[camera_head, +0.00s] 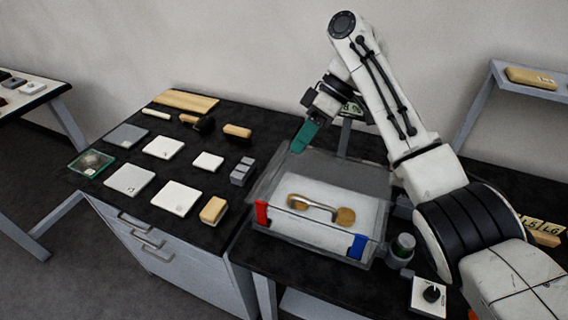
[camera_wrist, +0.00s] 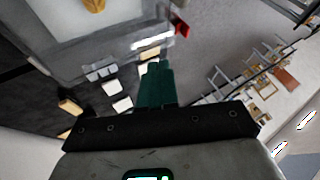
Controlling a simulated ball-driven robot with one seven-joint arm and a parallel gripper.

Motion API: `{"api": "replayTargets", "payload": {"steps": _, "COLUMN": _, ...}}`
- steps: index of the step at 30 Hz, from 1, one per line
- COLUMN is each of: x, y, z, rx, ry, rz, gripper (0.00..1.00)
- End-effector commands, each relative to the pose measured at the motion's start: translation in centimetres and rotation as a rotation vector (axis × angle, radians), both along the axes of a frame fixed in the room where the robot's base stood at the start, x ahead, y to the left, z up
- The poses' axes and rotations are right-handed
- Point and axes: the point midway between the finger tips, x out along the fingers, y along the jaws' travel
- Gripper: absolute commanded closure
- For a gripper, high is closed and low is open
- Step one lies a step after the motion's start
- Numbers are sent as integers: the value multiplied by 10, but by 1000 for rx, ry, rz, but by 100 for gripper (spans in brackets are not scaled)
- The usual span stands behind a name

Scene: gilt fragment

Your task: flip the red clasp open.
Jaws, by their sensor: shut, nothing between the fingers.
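The red clasp (camera_head: 262,213) is on the front left corner of a clear case (camera_head: 318,243). I cannot tell from the picture whether it is latched. It also shows in the wrist view (camera_wrist: 182,27), near the top, beyond and right of my fingertips. A blue clasp (camera_head: 357,246) is on the case's front right. A gilt fragment (camera_head: 344,215) with a pale bar lies on white padding in the case. My gripper (camera_head: 298,149), with teal fingers, is shut and empty above the case's back left, apart from the red clasp. Its fingers show in the wrist view (camera_wrist: 153,66).
Left of the case, the black bench top holds several white tiles (camera_head: 176,198), brushes (camera_head: 237,131) and small grey blocks (camera_head: 242,171). The floor in front of the bench is clear.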

Motion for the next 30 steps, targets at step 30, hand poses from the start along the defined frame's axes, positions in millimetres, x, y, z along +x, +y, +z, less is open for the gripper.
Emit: {"api": "replayTargets", "payload": {"steps": 30, "x": -66, "y": 61, "z": -74, "rx": 0, "ry": -1, "rz": 0, "gripper": 100}}
